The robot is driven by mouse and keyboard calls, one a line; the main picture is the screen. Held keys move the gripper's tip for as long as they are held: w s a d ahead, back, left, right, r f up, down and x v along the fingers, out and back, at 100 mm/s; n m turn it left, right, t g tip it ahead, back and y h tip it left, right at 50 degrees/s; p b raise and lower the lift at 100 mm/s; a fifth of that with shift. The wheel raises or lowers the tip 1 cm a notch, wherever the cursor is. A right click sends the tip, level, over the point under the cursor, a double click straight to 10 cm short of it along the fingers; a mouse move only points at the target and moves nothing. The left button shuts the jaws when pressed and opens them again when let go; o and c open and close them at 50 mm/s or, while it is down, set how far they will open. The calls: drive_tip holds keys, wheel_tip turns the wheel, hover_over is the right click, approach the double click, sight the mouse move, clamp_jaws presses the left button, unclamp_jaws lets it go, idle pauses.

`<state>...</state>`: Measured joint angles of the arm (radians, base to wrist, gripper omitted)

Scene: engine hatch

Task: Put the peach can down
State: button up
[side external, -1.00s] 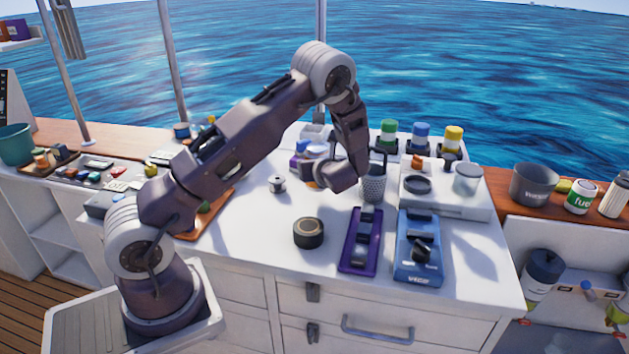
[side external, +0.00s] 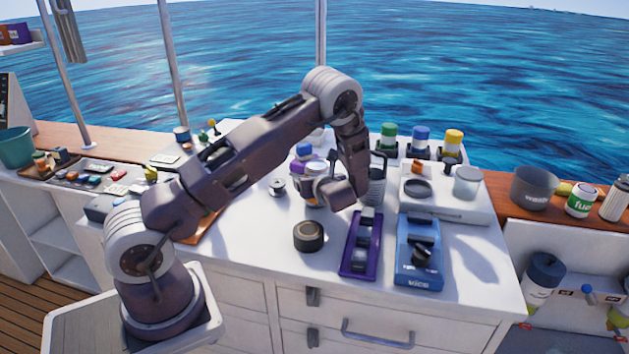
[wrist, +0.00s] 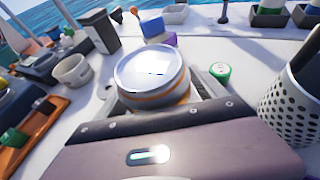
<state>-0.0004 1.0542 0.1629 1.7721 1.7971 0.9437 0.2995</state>
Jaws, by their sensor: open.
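The peach can (wrist: 152,75), with a silver lid and an orange band, fills the middle of the wrist view. It appears upright on the white worktop (wrist: 245,50), with my gripper (wrist: 165,90) open around its near side. Whether a finger touches it, I cannot tell. In the side view the can (side external: 313,198) is partly hidden by my gripper (side external: 322,186), which is low over the worktop. The can's lower part is hidden in the wrist view.
A perforated grey cup (wrist: 292,105) stands close on the right, and a small green-topped item (wrist: 220,72) is nearby. A dark round roll (side external: 308,236) and a purple tray (side external: 360,245) lie in front. A small white cup (wrist: 73,70) stands left.

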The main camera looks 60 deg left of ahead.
drive_tip(key=v, duration=1.1)
drive_tip(key=s+d+r+n+g+h, duration=0.3)
drive_tip(key=s+d+r+n+h, duration=0.15)
drive_tip(key=s+r+n, duration=0.85)
drive_tip(key=s+d+r+n+t+h, duration=0.2)
drive_tip(key=s+d+n+h, duration=0.2)
drive_tip(key=s+d, duration=0.2)
drive_tip(key=s+d+r+n+t+h, duration=0.2)
drive_tip(key=s+d+n+h, duration=0.2)
drive_tip(key=d, duration=0.6)
drive_tip(key=shift+s+d+r+n, duration=0.3)
drive_tip(key=shift+s+d+r, duration=0.05)
drive_tip(key=shift+s, duration=0.75)
